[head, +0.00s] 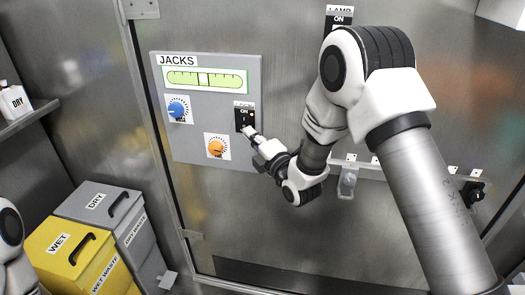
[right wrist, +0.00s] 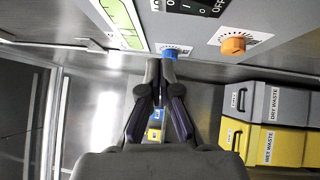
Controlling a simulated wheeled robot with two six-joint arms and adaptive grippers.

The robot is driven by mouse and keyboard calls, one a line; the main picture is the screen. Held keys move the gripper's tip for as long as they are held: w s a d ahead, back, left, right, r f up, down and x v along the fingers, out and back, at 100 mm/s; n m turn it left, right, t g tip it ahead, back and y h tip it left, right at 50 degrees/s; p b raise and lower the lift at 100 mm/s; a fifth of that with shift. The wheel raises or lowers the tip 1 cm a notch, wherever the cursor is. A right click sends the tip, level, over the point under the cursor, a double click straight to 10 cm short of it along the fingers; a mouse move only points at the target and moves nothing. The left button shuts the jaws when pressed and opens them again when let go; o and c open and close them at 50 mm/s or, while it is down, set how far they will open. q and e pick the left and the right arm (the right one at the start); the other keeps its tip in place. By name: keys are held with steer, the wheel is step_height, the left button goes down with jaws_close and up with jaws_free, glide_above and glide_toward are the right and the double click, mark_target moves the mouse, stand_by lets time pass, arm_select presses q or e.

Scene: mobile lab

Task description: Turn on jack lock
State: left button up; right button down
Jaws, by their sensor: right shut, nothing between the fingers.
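The grey JACKS panel (head: 190,138) is on the metal wall. Its black lock switch (head: 244,112) sits at the panel's right side, under a small label that is too small to read fully. My right gripper (head: 250,131) is shut and empty, with its tip at the lower edge of the switch; I cannot tell whether it touches. In the right wrist view the shut fingers (right wrist: 160,66) point toward the panel, and the switch plate (right wrist: 195,5), marked OFF, is cut off at the top edge. The switch's position is unclear. My left gripper is out of view.
The panel also carries a blue knob (head: 178,108), an orange knob (head: 216,146) and a green level gauge (head: 205,80). A LAMP switch (head: 339,18) is above right. Yellow WET (head: 70,255) and grey DRY (head: 100,205) waste bins stand at lower left.

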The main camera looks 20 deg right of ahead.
steer(key=b+v, duration=0.1)
steer(key=v, duration=0.4)
steer(key=s+f+m+g+h, duration=0.15)
steer(key=s+f+g, duration=0.3)
steer(key=f, duration=0.85)
steer(key=s+f+m+g, duration=0.25)
steer(key=s+f, duration=0.35)
steer(key=f, duration=0.8)
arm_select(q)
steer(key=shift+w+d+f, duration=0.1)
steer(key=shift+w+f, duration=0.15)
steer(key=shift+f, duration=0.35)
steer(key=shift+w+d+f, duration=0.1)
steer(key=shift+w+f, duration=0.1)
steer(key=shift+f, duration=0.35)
arm_select(e)
steer(key=s+d+f+m+g+h, duration=0.1)
steer(key=s+f+m+g, duration=0.4)
steer(key=s+m, duration=0.4)
steer(key=s+d+f+m+g+h, duration=0.1)
steer(key=s+f+m+g, duration=0.5)
steer(key=s, duration=1)
steer(key=m+g, duration=0.1)
steer(key=m, duration=0.2)
steer(key=shift+d+f, duration=0.25)
steer(key=shift+d, duration=0.1)
steer(key=shift+s+h, duration=0.1)
steer(key=shift+h, duration=0.15)
